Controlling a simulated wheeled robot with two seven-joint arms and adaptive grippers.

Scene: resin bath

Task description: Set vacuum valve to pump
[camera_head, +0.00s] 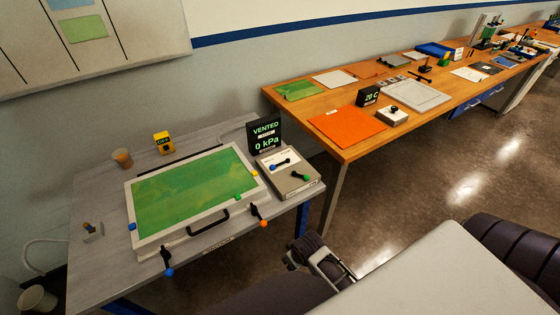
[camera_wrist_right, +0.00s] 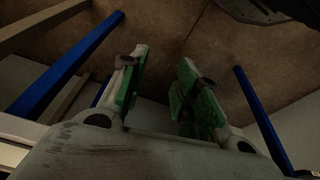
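A pale control box (camera_head: 287,170) stands on the grey bench at its right end. I cannot read which marking each lever points to. A black display (camera_head: 264,135) behind it reads "VENTED" and "0 kPa". My right gripper (camera_head: 318,258) is in front of the bench, below and apart from the box. In the right wrist view its green-padded fingers (camera_wrist_right: 160,85) are apart with nothing between them. My left gripper is not in view.
A framed green panel (camera_head: 130,190) with a black handle and coloured clamps covers most of the grey bench (camera_head: 95,180). A cup (camera_head: 122,158) and a yellow device (camera_head: 163,142) stand behind it. A wooden table (camera_head: 350,148) stands to the right, beyond a gap.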

